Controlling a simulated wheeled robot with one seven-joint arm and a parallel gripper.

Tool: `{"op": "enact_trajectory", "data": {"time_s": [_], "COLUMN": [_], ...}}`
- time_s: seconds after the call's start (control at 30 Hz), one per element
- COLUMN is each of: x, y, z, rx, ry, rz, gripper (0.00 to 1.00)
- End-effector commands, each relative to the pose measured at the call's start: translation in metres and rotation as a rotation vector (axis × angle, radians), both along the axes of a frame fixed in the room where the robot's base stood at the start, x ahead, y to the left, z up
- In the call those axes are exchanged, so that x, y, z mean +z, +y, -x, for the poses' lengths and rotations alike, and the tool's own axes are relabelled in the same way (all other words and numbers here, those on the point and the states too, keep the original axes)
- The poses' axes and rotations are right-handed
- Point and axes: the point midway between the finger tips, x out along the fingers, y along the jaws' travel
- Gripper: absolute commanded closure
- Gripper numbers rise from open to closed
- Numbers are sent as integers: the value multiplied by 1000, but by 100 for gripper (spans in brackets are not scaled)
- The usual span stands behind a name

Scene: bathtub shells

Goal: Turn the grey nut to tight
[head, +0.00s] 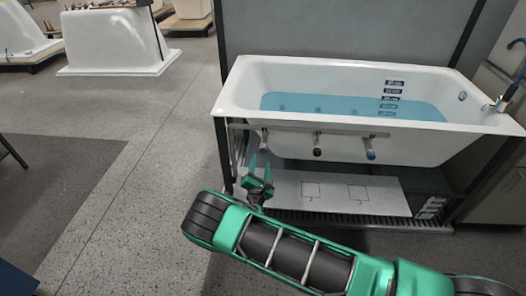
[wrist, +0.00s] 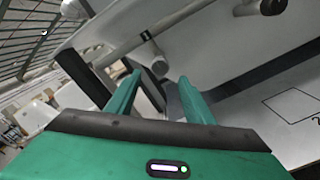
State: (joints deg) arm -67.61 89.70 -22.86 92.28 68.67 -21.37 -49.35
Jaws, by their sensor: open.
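Several short fittings hang from a rail under the front of the bathtub. The leftmost is a pale grey fitting (head: 264,141), probably the grey nut; I cannot make out its flats. In the wrist view a grey fitting (wrist: 156,63) hangs from a pipe, just beyond and between my fingertips. My gripper (head: 260,167) has green fingers pointing up, below the leftmost fitting. In the wrist view my gripper (wrist: 159,77) is open, with nothing between the fingers. Whether the nut is tight cannot be seen.
The white bathtub (head: 300,70) holds blue water. A middle fitting (head: 317,150) and a right fitting (head: 371,152) hang from the same rail (head: 340,131). A white panel (head: 340,190) lies below. A dark frame post stands left of the fittings. Open floor (head: 120,150) lies left.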

Motion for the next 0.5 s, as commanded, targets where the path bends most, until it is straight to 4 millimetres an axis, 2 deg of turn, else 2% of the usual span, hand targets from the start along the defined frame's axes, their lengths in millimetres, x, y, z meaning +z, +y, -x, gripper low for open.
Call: {"op": "enact_trajectory", "data": {"time_s": [0.3, 0.5], "x": [1, 1], "y": [-3, -4], "z": [-56, -82], "rx": [-3, -3], "ry": [-1, 0], "rz": [-5, -4], "gripper": [52, 52]}}
